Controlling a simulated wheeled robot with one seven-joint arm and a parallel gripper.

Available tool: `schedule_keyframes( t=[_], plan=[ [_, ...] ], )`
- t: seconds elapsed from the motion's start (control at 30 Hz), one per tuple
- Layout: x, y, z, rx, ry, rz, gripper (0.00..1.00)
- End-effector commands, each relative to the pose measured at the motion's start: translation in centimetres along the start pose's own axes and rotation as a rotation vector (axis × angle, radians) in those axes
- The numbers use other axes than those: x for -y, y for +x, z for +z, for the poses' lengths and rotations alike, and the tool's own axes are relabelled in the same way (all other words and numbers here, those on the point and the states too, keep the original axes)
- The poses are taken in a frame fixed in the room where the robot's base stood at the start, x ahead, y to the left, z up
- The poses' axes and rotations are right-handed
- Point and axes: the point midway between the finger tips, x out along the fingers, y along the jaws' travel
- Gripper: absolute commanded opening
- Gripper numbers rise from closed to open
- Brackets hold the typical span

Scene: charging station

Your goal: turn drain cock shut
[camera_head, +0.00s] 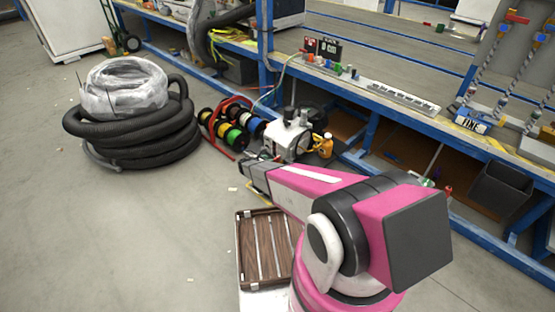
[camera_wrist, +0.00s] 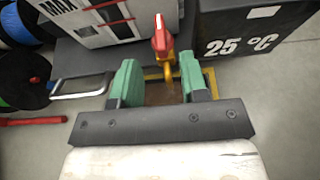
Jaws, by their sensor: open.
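The drain cock, with a red lever handle (camera_wrist: 160,38) and a yellow brass-coloured body (camera_wrist: 167,63), shows in the wrist view just beyond my fingertips. The red lever points up in the picture, close to the pale machine. My gripper (camera_wrist: 161,80) has two green fingers spread apart, with nothing held between them. The brass body lies in line with the gap between the fingers, and I see no contact. In the head view my arm reaches toward the white machine (camera_head: 288,138) by the bench, and the cock cannot be made out there.
A black box marked 25 °C (camera_wrist: 250,40) stands right of the cock. A metal handle (camera_wrist: 82,86) is at left. The head view shows cable spools (camera_head: 232,132), a coiled black hose (camera_head: 130,130), a blue-framed workbench (camera_head: 400,115) and open floor at left.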

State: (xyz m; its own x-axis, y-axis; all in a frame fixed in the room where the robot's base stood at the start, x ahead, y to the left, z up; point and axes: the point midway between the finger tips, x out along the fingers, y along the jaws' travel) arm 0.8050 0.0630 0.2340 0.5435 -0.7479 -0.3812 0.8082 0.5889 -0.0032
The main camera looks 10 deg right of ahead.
Motion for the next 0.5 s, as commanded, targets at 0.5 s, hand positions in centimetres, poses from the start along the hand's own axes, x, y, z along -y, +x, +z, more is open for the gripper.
schedule_keyframes(
  t=[0.5],
  plan=[
    [-0.1,8.0,-0.1,-0.001,0.003,-0.001,0.4]
  ],
)
